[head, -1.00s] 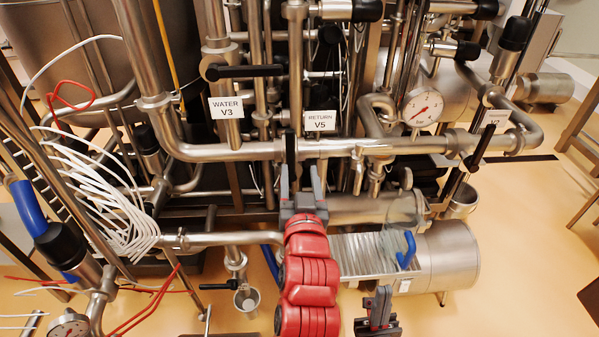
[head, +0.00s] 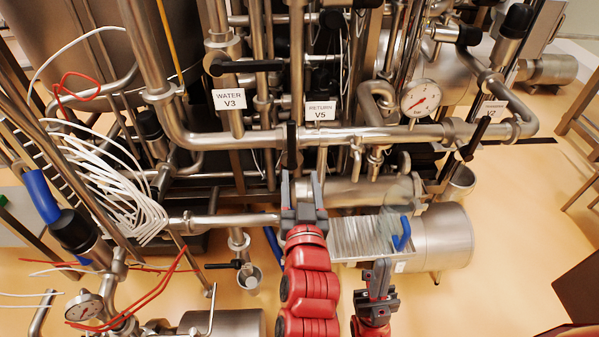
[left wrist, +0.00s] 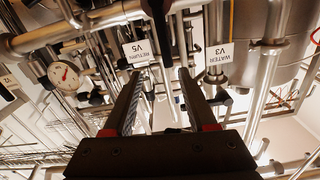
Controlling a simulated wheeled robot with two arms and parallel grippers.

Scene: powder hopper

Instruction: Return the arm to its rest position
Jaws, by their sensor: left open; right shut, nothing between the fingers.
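My left gripper (head: 302,182), on its red arm, is in the lower middle of the head view, fingers pointing up at the pipework. It is open, with its two fingers apart; they also show in the left wrist view (left wrist: 160,84). A black upright handle (head: 291,148) below the RETURN V5 label (head: 320,108) appears just above the left finger in the head view. I cannot tell the depth gap between them. My right gripper (head: 379,277) is lower and to the right, shut and empty, in front of the steel cylinder.
A horizontal steel pipe (head: 345,136) crosses behind my left gripper. The WATER V3 label (head: 229,99) and its level black handle (head: 246,66) are at upper left. A dial gauge (head: 421,97) is at right. A steel cylinder (head: 445,237) lies at lower right, with open floor beyond.

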